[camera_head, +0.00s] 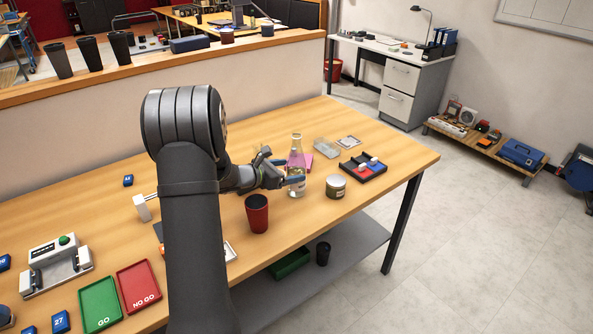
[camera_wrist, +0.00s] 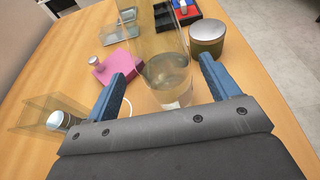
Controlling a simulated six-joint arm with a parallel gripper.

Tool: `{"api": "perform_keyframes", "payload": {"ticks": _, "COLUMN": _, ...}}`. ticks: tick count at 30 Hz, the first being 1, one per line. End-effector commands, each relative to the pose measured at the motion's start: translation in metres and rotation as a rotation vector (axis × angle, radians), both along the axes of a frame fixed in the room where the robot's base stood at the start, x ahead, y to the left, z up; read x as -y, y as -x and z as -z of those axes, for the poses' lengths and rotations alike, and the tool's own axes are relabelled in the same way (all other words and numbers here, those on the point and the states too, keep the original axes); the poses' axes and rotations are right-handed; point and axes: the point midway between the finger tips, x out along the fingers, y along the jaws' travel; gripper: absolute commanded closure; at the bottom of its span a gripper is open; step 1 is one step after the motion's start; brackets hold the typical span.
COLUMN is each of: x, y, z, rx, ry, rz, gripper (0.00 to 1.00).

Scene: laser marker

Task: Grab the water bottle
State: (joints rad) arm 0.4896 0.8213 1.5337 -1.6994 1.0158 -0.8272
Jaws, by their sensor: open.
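The water bottle (camera_head: 297,163) is clear, with liquid in its lower part, and stands upright on the wooden table (camera_head: 395,187). In the wrist view the bottle (camera_wrist: 168,82) stands between the two blue fingers of my gripper (camera_wrist: 160,85), with space visible at both sides. In the head view my gripper (camera_head: 289,171) reaches the bottle from the left, at its lower half. The jaws are open. Contact between fingers and bottle cannot be made out.
A round tin (camera_head: 335,186) stands close to the right of the bottle. A red cup (camera_head: 257,213) is in front, left. A pink block (camera_wrist: 119,66) lies behind the bottle. A black divided tray (camera_head: 362,166) lies farther right. The table's front right is clear.

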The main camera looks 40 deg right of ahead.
Motion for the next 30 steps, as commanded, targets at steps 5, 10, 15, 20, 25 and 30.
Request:
{"api": "perform_keyframes", "payload": {"ticks": 5, "x": 0.017, "y": 0.004, "z": 0.006, "rx": 0.001, "ry": -0.001, "rz": 0.003, "gripper": 0.19}}
{"api": "perform_keyframes", "payload": {"ticks": 10, "x": 0.042, "y": 0.005, "z": 0.014, "rx": 0.002, "ry": -0.001, "rz": 0.003, "gripper": 0.19}}
{"api": "perform_keyframes", "payload": {"ticks": 15, "x": 0.049, "y": 0.005, "z": 0.016, "rx": 0.001, "ry": 0.0, "rz": 0.001, "gripper": 0.19}}
{"api": "perform_keyframes", "payload": {"ticks": 20, "x": 0.048, "y": 0.005, "z": 0.016, "rx": 0.002, "ry": -0.001, "rz": 0.002, "gripper": 0.27}}
{"api": "perform_keyframes", "payload": {"ticks": 25, "x": 0.048, "y": 0.005, "z": 0.016, "rx": 0.002, "ry": -0.001, "rz": 0.002, "gripper": 0.6}}
{"api": "perform_keyframes", "payload": {"ticks": 30, "x": 0.048, "y": 0.004, "z": 0.015, "rx": 0.003, "ry": 0.001, "rz": 0.001, "gripper": 0.85}}
